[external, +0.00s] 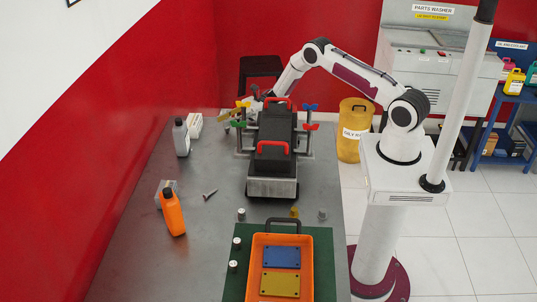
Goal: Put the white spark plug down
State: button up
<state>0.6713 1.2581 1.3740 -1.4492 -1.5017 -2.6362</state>
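My gripper (257,101) is at the far side of the dark engine block (273,150), near its back left corner. It is small and partly hidden behind the coloured parts there, so I cannot see whether its fingers are open or hold anything. I cannot make out a white spark plug for certain. A small grey, slim part (209,194) lies on the bench left of the engine. Small white-topped pieces stand at the front, one on the bench (241,214) and two at the green mat's left edge (236,243).
Red handles (272,148) and coloured wing-shaped parts (310,107) stick up around the engine. An orange tray (261,289) with blue and yellow plates lies on the green mat (325,262). An orange bottle (172,213) and grey bottle (181,138) stand left. The bench's left front (150,270) is clear.

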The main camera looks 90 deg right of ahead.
jog(key=shift+r, duration=0.15)
jog(key=shift+s+d, duration=0.4)
jog(key=shift+d, duration=0.05)
jog(key=v, duration=1)
jog(key=shift+s+d, duration=0.2)
jog(key=shift+s, duration=0.15)
jog(key=shift+w+r, duration=0.1)
jog(key=shift+r, duration=0.05)
